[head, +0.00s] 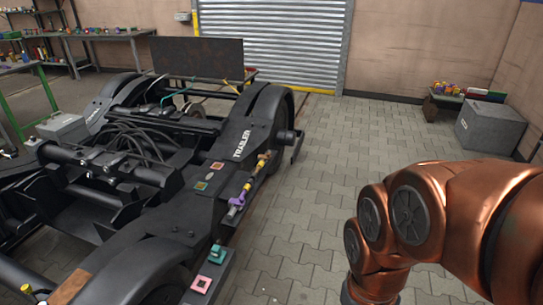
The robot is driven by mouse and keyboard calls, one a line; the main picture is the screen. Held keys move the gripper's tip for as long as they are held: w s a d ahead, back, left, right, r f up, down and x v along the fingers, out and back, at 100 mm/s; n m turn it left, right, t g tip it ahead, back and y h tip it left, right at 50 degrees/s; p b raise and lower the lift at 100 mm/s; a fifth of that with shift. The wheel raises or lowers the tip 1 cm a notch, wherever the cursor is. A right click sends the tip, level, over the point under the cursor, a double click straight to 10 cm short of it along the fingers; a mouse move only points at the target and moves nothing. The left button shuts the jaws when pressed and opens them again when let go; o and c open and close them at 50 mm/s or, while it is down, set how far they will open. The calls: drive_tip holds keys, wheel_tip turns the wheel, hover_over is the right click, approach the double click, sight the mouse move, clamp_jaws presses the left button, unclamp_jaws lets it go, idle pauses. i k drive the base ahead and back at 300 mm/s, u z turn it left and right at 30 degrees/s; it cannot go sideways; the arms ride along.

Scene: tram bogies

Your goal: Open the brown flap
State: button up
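A dark, rusty brown rectangular panel (197,57) stands upright across the far end of the black bogie (180,180). A smaller flat brown plate (69,287) lies on the bogie frame at the lower left, close to me. I cannot tell for sure which of the two is the brown flap. My copper-coloured arm reaches in from the right and bends down at the bottom of the head view. My gripper is out of view below the frame, so its fingers and anything in them are hidden.
A small teal block (217,253) and a pink square (201,284) sit on the bogie's near side. A purple clamp-like part (237,199) is on its side rail. A grey box (484,126) stands at the right wall. The paved floor (330,170) right of the bogie is clear.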

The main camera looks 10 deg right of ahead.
sight(269, 156)
drive_tip(key=z, duration=0.55)
drive_tip(key=i, duration=1.45)
drive_tip(key=u, duration=0.3)
drive_tip(key=i, duration=1)
drive_tip(key=u, duration=1.2)
drive_tip(key=i, duration=0.25)
drive_tip(key=u, duration=0.15)
